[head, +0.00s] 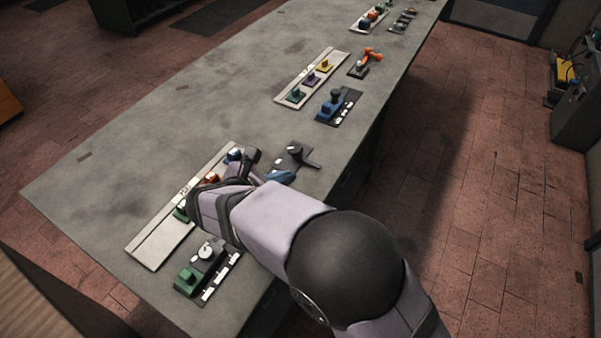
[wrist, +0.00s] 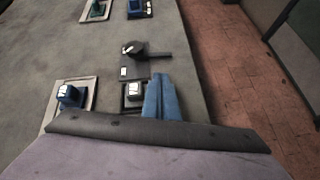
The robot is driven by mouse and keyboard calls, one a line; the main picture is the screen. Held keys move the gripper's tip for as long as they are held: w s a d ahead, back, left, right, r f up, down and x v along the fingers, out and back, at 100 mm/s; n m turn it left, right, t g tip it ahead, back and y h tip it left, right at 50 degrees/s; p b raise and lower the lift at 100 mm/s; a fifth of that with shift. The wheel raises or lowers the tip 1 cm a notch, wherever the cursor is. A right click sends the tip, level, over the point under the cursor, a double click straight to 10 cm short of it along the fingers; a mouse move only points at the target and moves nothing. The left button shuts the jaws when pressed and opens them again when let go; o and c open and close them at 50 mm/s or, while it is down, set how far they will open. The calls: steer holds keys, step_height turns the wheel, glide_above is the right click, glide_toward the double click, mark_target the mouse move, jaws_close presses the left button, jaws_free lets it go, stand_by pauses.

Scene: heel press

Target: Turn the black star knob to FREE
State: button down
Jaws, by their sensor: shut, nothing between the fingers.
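The black knob (head: 296,150) sits on a dark plate near the table's right edge, just beyond my gripper (head: 281,176). In the wrist view the black knob (wrist: 133,48) has a dark arm reaching right and a small white label at its lower left. The label's text is too small to read, and so is the knob's setting. My gripper also shows in the wrist view (wrist: 160,78), its two blue fingers shut together and empty. The fingertips are on the near side of the knob, slightly to its right, apparently apart from it.
A white-topped switch (wrist: 134,91) lies close left of my fingers. A dark plate with a green block (head: 187,279) and white dial is nearer. More panels stand farther along the grey table (head: 110,165).

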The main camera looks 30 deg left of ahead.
mark_target(310, 163)
steer(key=shift+s+a+r+n+t, duration=0.25)
steer(key=shift+s+a+n+t, duration=0.25)
steer(key=shift+n, duration=0.6)
steer(key=shift+p+x, duration=0.45)
steer(key=shift+x, duration=4.6)
steer(key=shift+w+d, duration=0.1)
steer(key=shift+d, duration=0.1)
steer(key=shift+w+d, duration=0.2)
steer(key=shift+w, duration=0.4)
steer(key=shift+r, duration=0.2)
steer(key=shift+s+r+p, duration=0.3)
steer(key=shift+s, duration=0.1)
steer(key=p+v, duration=0.3)
steer(key=v, duration=0.4)
steer(key=shift+s+d, duration=0.1)
steer(key=shift+s, duration=0.35)
steer(key=shift+p+v, duration=0.45)
steer(key=shift+v, duration=0.35)
